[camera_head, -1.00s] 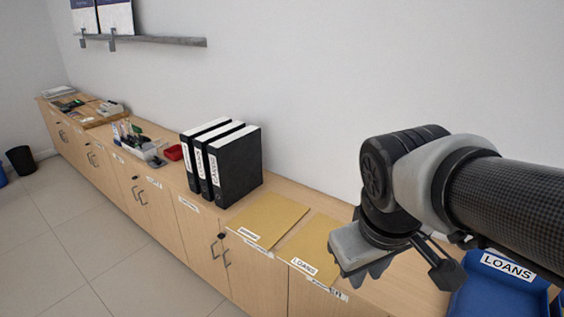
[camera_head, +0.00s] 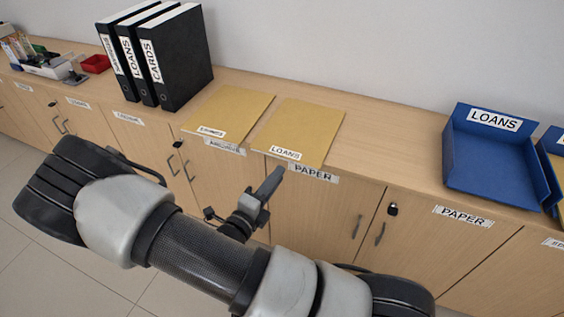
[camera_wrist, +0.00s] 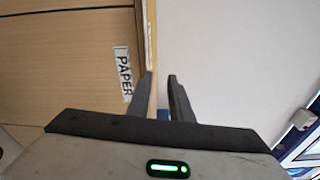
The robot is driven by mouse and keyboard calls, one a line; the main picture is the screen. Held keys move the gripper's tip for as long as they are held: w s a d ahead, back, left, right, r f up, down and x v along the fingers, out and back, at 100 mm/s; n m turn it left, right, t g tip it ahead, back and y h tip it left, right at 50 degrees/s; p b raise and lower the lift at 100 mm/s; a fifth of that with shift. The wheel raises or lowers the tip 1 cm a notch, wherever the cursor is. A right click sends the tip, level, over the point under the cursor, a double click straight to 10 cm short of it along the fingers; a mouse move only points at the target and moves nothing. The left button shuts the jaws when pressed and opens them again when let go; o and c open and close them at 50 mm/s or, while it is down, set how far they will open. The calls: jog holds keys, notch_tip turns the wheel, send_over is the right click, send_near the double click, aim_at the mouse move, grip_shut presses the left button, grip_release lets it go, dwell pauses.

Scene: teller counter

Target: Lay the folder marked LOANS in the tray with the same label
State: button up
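The LOANS folder (camera_head: 308,128) is a flat tan folder on the counter, its white label at the front edge. The blue LOANS tray (camera_head: 488,168) stands further right on the counter, with a label on its back wall; its visible floor is bare. My gripper (camera_head: 272,180) is in front of the counter, just below the LOANS folder's front edge, and holds nothing. In the wrist view my gripper's two fingers (camera_wrist: 161,78) are apart, beside the cabinet front and a thin tan edge. I cannot tell whether that edge is folder or counter top.
Another tan folder (camera_head: 230,110) lies just left of the LOANS folder. Black binders (camera_head: 185,65) stand behind it to the left. A second blue tray (camera_head: 552,140) is partly cut off at the right. The counter (camera_head: 385,145) is clear between the LOANS folder and the LOANS tray.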

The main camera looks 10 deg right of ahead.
aim_at(284, 158)
jog(key=w+d+f+n+t+y+b, duration=0.1)
jog(key=w+d+f+n, duration=0.1)
jog(key=w, duration=0.7)
jog(key=shift+d+f+n+t+b, duration=0.3)
jog(key=shift+d+n+t, duration=0.15)
jog(key=shift+d, duration=0.6)
jog(key=shift+c, duration=0.2)
jog(key=shift+s, duration=0.1)
grip_shut()
jog(key=shift+r, duration=0.1)
